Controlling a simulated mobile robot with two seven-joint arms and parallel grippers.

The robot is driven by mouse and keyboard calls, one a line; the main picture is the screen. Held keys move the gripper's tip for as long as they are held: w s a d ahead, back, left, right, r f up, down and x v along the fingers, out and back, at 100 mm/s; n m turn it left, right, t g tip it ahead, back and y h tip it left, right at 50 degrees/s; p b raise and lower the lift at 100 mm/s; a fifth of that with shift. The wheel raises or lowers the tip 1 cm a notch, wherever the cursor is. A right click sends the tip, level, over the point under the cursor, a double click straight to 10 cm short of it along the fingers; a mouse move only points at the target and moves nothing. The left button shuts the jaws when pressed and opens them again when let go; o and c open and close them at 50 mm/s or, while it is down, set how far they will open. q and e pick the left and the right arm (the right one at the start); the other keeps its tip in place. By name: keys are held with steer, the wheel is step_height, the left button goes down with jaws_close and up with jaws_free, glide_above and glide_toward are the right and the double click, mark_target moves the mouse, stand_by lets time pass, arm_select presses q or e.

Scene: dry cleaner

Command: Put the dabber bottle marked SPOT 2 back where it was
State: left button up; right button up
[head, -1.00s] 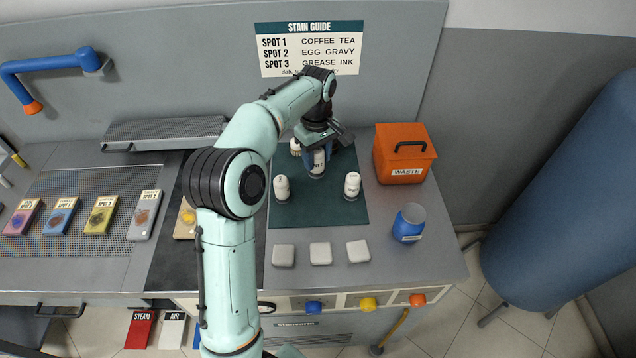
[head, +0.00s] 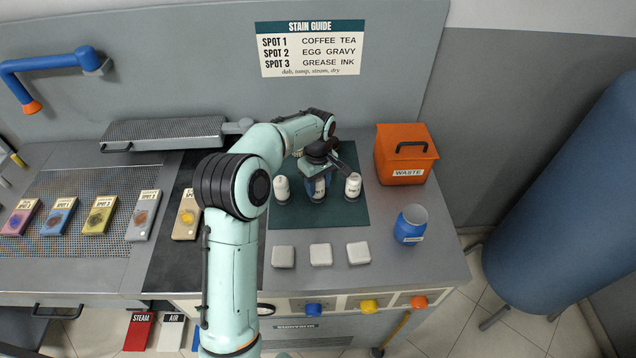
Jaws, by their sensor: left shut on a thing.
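My left gripper (head: 319,178) is shut on a dabber bottle (head: 317,189) over the dark green mat (head: 345,214). The bottle looks upright, and its label is too small to read. It stands in line between two white bottles, a left one (head: 282,190) and a right one (head: 352,186), with a gap on each side. I cannot tell whether its base touches the mat. The gripper and wrist cover its top and the mat behind it. My right gripper is not in view.
Three pale pads (head: 320,254) lie in front of the mat. An orange waste bin (head: 404,154) and a blue cup (head: 410,225) stand to the right. Stained fabric samples (head: 145,215) lie at left. A stain guide sign (head: 310,49) hangs behind.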

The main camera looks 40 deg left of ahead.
arm_select(q)
steer(key=shift+f, duration=0.1)
steer(key=o, duration=1)
steer(key=shift+o, duration=0.2)
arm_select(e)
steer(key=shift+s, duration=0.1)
arm_select(q)
step_height(320, 180, up, 11)
steer(key=shift+w+f+p, duration=0.1)
steer(key=shift+p, duration=0.5)
steer(key=shift+r, duration=0.8)
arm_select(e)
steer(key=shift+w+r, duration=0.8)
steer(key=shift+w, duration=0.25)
arm_select(q)
steer(key=shift+f, duration=0.1)
